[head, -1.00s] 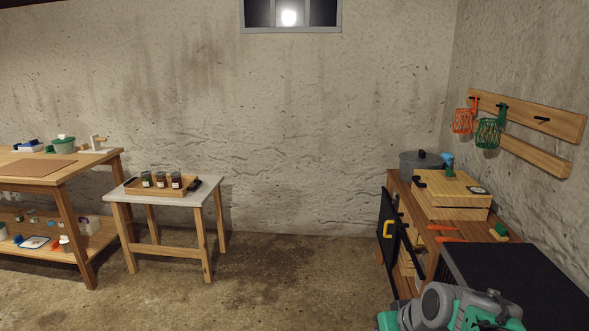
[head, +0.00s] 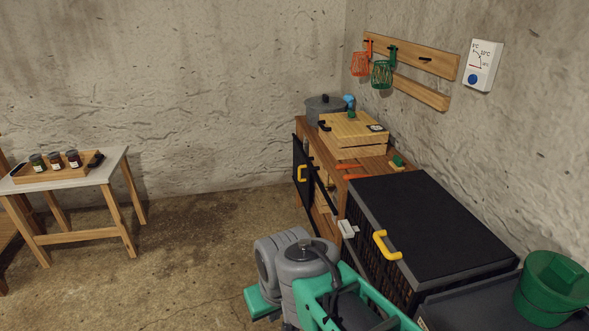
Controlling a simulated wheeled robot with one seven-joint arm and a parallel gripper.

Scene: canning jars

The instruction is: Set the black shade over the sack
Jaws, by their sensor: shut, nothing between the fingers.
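I see no sack in the head view. I cannot pick out the black shade for certain. The black things in view are a large box with a flat black top (head: 430,222) and a yellow handle (head: 386,246) at the right, and a black panel (head: 299,165) with its own yellow handle at the bench's front. Grey and green links of my arm show at the bottom middle, in front of the large box. My gripper's fingers are not in view.
A wooden bench (head: 356,183) along the right wall carries a grey pot (head: 325,112) and a wooden crate (head: 352,134). A green bucket (head: 552,290) stands at the lower right. A small table (head: 112,163) with a jar tray is at the left. Floor between is clear.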

